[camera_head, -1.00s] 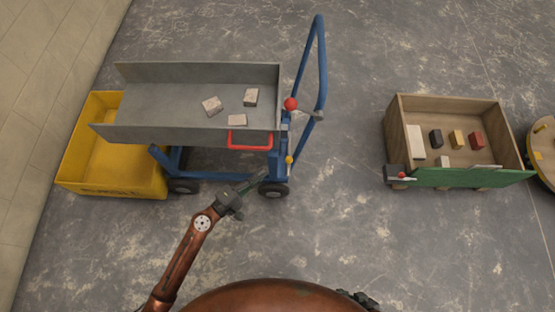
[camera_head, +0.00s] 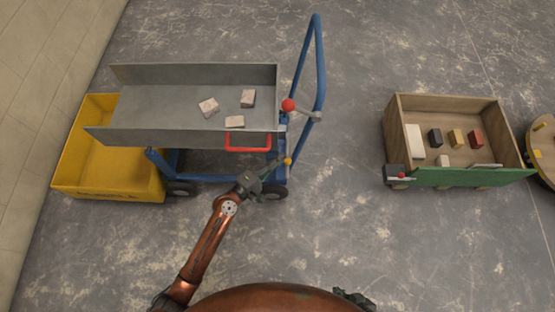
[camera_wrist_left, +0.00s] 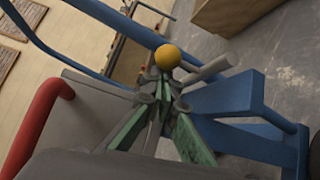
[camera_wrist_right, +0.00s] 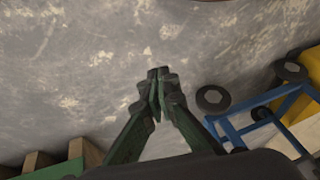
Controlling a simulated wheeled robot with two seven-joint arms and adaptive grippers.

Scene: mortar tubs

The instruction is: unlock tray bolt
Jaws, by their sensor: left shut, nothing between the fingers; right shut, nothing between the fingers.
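The grey tray (camera_head: 190,115) sits on a blue cart (camera_head: 215,176) in the head view. A yellow ball knob (camera_head: 287,161) is low on the cart's right end; in the left wrist view the yellow knob (camera_wrist_left: 167,57) is beside a grey rod (camera_wrist_left: 208,69). My left gripper (camera_head: 275,165) is shut and empty, its tips close to the knob. In the left wrist view its fingertips (camera_wrist_left: 160,84) are just below the knob; I cannot tell whether they touch. My right gripper (camera_wrist_right: 157,86) is shut and empty above bare floor in the right wrist view.
A red ball lever (camera_head: 288,104) and red handle (camera_head: 248,142) are on the cart. A blue push bar (camera_head: 321,62) rises at its right. A yellow tub (camera_head: 108,180) stands left. A wooden crate (camera_head: 440,104) with blocks stands right, with clear floor between.

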